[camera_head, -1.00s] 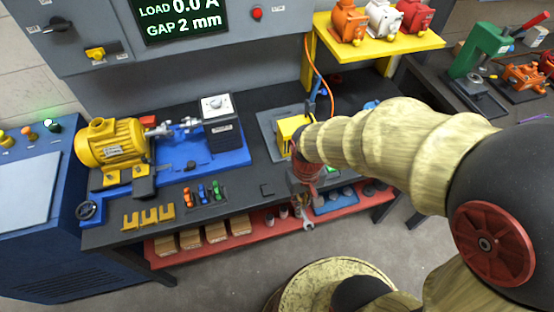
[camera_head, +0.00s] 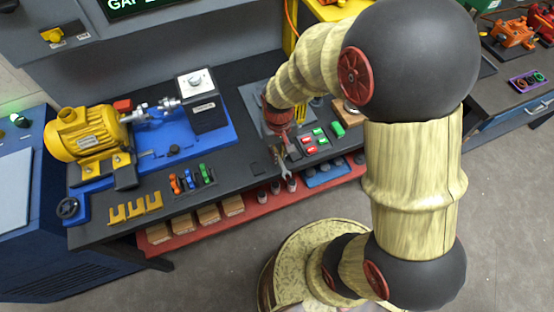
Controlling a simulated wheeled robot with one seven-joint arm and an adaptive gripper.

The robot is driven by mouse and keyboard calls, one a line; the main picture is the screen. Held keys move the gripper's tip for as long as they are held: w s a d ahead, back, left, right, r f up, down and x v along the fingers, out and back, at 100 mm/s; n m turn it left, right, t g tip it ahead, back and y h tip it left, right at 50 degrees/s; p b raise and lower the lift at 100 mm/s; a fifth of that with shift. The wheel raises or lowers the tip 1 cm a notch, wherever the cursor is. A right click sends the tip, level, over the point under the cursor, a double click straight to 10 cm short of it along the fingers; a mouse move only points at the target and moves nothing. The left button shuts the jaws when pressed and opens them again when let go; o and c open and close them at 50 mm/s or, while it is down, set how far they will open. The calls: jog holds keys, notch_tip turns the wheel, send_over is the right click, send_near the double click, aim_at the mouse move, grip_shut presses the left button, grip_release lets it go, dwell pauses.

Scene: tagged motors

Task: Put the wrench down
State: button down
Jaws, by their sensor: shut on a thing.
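My gripper (camera_head: 283,143) is at the front edge of the dark workbench (camera_head: 245,165), right of the middle, and points down. It is shut on a small silver wrench (camera_head: 280,160). The wrench hangs below the fingers near the bench's front edge. I cannot tell whether it touches the bench top. My arm hides part of the bench behind the gripper.
A yellow motor (camera_head: 85,135) sits on a blue base at the left, beside a dark box (camera_head: 207,113). Clips (camera_head: 190,180) and a yellow rack (camera_head: 134,208) line the front. Red and green parts (camera_head: 320,134) lie right of the gripper. Bare bench lies left of it.

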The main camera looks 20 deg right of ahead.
jog(key=shift+w+f, duration=0.4)
jog(key=shift+f, duration=0.2)
jog(key=shift+w+f, duration=0.4)
jog(key=shift+f, duration=0.2)
jog(key=shift+f+b, duration=0.7)
jog(key=shift+f, duration=0.6)
jog(key=shift+f, duration=0.15)
jog(key=c, duration=1.9)
grip_release()
